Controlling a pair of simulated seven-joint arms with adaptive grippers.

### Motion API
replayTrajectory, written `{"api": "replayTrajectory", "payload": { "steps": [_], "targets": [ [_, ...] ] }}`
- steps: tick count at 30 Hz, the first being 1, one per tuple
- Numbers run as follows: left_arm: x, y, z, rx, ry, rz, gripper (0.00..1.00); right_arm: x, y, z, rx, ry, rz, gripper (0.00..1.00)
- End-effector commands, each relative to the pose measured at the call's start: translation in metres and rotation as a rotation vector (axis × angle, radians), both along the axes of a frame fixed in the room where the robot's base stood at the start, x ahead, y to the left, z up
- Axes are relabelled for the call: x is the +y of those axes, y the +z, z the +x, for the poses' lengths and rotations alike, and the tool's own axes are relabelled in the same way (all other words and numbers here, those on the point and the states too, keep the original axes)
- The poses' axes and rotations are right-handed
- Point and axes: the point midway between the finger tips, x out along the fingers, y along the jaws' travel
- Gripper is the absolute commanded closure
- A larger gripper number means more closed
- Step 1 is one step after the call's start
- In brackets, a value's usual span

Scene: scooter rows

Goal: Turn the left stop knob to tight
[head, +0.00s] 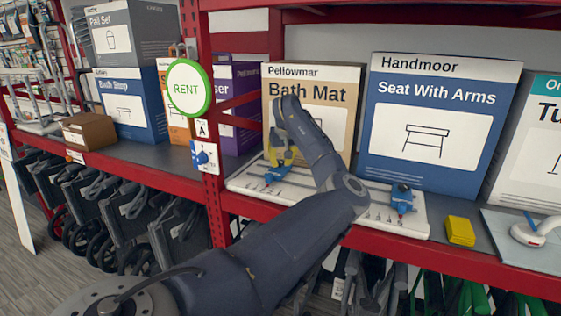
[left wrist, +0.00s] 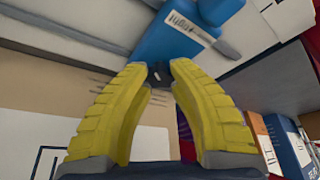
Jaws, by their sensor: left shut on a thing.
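The left blue stop knob (head: 275,174) sits on a white board (head: 418,225) on the shelf. My left gripper (head: 281,161), with yellow fingers, points down at this knob and partly hides it. In the left wrist view, the fingers (left wrist: 158,73) close on a small dark part at the end of the blue knob body (left wrist: 180,35). The body carries a white label, too blurred to read surely. A second blue knob (head: 402,194) stands at the right end of the board, apart from the gripper. My right gripper is out of sight.
Boxes stand behind the board: a tan Bath Mat box (head: 338,88) and a blue Seat With Arms box (head: 435,125). A red post (head: 206,60) with a green RENT sign (head: 187,88) rises at left. A yellow block (head: 460,230) lies right of the board.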

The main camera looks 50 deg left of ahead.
Motion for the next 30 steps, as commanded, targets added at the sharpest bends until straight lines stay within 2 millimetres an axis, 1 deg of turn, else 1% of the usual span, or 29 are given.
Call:
{"api": "replayTrajectory", "payload": {
  "steps": [9,13,18,26,27,30],
  "targets": [
    [0.0006,0.0001,0.0005,-0.006,-0.25,0.0,1.0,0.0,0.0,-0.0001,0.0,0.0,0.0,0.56],
    [0.0007,0.0002,0.0007,-0.008,-0.326,0.0,1.0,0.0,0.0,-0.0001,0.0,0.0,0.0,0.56],
    [0.0005,-0.0001,0.0007,-0.006,-0.369,0.001,1.0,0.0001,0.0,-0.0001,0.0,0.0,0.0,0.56],
    [0.0003,-0.0001,0.0012,-0.006,-0.371,0.001,1.0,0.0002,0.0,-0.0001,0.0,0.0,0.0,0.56],
    [0.0002,0.0,0.0012,-0.006,-0.371,0.001,0.77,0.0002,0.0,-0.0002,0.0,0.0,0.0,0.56],
    [0.0003,0.0,0.0011,-0.006,-0.371,0.001,0.65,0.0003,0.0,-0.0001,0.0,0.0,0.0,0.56]
  ]
}}
